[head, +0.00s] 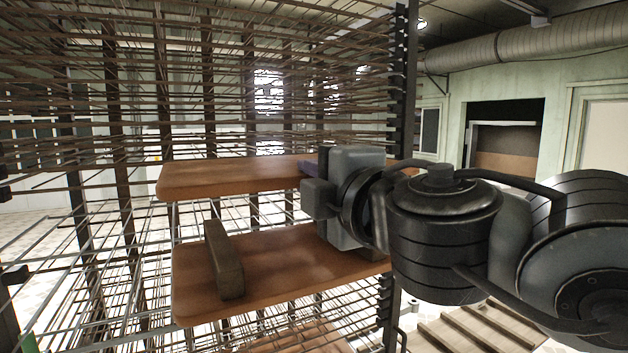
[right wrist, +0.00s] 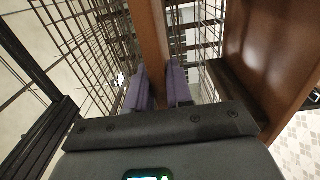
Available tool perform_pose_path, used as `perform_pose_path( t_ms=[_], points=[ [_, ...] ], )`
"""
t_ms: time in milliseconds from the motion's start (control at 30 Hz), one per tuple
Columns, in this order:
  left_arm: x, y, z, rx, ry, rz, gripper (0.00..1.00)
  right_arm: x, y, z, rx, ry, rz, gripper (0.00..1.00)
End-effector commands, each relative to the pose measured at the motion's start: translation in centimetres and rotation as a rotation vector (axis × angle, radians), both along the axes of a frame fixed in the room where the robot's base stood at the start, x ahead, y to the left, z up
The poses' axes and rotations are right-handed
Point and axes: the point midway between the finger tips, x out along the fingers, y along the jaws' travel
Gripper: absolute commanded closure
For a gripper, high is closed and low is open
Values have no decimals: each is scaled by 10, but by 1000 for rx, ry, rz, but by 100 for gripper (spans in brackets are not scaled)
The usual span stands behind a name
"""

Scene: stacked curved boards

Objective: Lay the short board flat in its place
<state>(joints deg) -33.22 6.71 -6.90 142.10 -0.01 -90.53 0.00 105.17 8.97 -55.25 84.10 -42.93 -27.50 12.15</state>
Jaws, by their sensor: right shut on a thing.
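An upper brown curved board (head: 235,178) lies roughly level in the wire rack. In the right wrist view the purple fingers (right wrist: 153,88) are shut on the narrow edge of this board (right wrist: 149,40). A lower brown board (head: 290,262) lies beneath, with a short dark wooden block (head: 224,262) on its left part. I cannot tell which piece is the short board, or whether the upper board touches its rack wires. My left gripper is not in view.
The wire rack (head: 208,100) has many thin rods and dark uprights around the boards. Another board (head: 300,338) shows low at the bottom. In the right wrist view a broad brown board face (right wrist: 275,50) is close on the right. A slatted pallet (head: 480,327) lies at lower right.

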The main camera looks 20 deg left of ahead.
Motion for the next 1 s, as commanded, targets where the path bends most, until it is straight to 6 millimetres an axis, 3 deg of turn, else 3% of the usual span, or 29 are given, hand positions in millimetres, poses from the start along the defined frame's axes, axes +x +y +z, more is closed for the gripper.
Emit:
perform_pose_path(
  t_ms=[1000],
  points=[
    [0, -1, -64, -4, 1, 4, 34, -1, 0, -73, 6, -2, 1, 100]
  ],
)
